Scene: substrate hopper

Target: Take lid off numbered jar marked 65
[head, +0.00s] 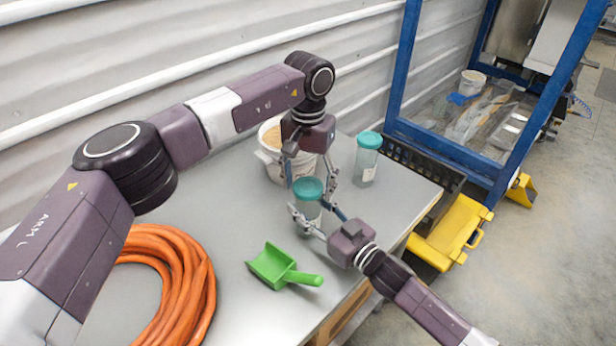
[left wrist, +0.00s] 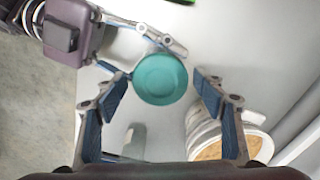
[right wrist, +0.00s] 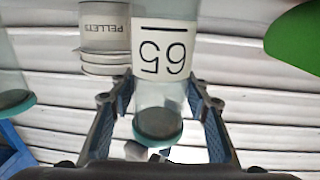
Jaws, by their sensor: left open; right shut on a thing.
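The jar marked 65 (right wrist: 165,90) is clear, with a white number label, and shows upside down in the right wrist view. Its teal lid (head: 308,187) is on; it also shows in the left wrist view (left wrist: 160,79). My right gripper (head: 314,214) is shut around the jar's body, below the lid. The jar stands upright at the table; whether its base touches cannot be told. My left gripper (left wrist: 156,84) is open and points down above the lid, with its fingers on either side and apart from it. A second teal-lidded jar (head: 366,165) stands behind; its number is unreadable.
A white pellet bucket (head: 272,168) stands close behind my left gripper. A green scoop (head: 272,267) and a coiled orange hose (head: 188,290) lie on the grey table (head: 222,215). A black crate (head: 402,163) and a yellow case (head: 450,232) are at the right.

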